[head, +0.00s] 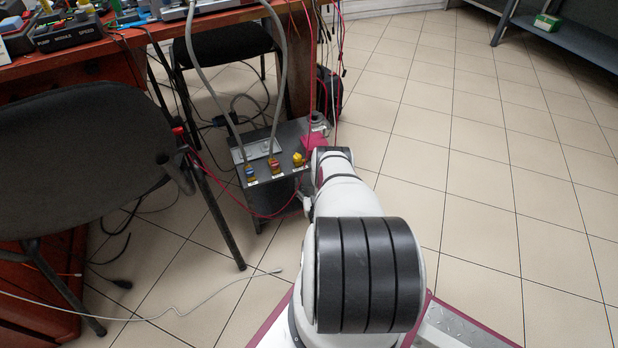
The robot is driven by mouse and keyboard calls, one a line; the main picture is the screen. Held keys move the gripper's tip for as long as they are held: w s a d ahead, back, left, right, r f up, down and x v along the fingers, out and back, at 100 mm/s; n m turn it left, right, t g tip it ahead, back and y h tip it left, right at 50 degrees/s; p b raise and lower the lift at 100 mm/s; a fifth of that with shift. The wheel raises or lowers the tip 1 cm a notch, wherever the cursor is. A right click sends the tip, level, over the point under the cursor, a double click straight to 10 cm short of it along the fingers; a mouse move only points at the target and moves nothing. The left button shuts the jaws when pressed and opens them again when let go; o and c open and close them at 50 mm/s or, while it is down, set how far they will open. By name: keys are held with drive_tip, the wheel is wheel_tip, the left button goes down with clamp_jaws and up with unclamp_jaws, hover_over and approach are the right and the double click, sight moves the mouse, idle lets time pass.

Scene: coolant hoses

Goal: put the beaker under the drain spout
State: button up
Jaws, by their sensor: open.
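A dark grey unit (262,200) stands on the floor under the bench, with blue (250,171), red (275,165) and yellow (299,160) fittings along its top front edge. My arm reaches from the bottom of the head view towards the unit's right side. My gripper is hidden beyond the arm. I cannot make out the drain spout, and the arm covers part of the unit's right side. I cannot pick out the beaker with certainty; a small pale object (319,122) at the unit's back right is too small to tell.
A black chair (85,165) stands at the left, close to the unit. The bench (150,40) carries equipment, with loose cables hanging at its right end. A thin white cable (185,307) lies on the floor. The tiled floor to the right (490,190) is clear.

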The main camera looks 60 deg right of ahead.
drive_tip(key=v, duration=0.9)
drive_tip(key=shift+r, duration=0.1)
